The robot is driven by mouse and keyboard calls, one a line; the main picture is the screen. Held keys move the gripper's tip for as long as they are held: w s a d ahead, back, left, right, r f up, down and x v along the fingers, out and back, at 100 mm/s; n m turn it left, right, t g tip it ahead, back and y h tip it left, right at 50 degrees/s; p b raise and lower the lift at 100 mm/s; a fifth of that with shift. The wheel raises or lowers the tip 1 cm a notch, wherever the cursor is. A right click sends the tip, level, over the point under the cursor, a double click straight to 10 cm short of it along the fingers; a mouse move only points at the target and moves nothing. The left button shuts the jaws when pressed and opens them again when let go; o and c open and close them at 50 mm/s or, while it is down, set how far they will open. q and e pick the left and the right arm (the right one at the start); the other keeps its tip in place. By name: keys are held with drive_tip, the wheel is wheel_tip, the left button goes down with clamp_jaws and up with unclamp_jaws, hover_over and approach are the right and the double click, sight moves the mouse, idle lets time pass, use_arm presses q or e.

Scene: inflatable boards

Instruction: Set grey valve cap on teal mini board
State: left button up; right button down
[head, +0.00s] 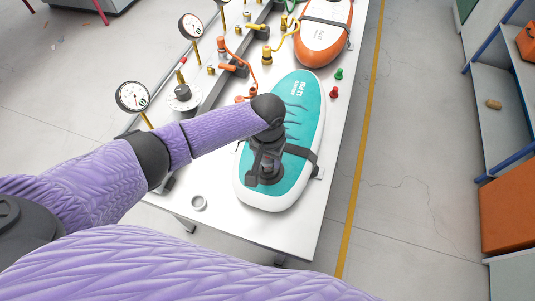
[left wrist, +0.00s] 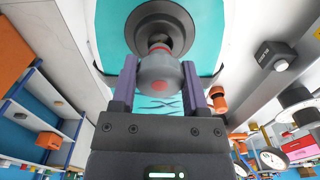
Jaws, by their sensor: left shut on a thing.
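The teal mini board (head: 303,112) lies on the white table with a white rim and a dark strap across it. My left gripper (head: 264,172) points down over the board's near end. In the left wrist view my left gripper (left wrist: 160,88) is shut on the grey valve cap (left wrist: 158,72), which has a red spot. The cap is in front of a dark round valve (left wrist: 146,18) on the teal surface, with a little red between them. I cannot tell whether the cap touches the valve. In the head view the gripper hides the cap. My right gripper is not in view.
A small grey ring (head: 198,202) lies on the white table (head: 215,222), left of the board. Gauges (head: 132,97), an orange hose (head: 247,75) and an orange board (head: 322,40) stand further back. Red and green pegs are right of the board.

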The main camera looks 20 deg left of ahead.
use_arm(q)
drive_tip(key=shift+p, duration=0.35)
drive_tip(key=shift+f+b, duration=0.55)
drive_tip(key=shift+f, duration=0.2)
drive_tip(key=shift+f+b, duration=0.45)
drive_tip(key=shift+f, duration=0.15)
drive_tip(key=o, duration=1.3)
drive_tip(key=shift+r, duration=0.1)
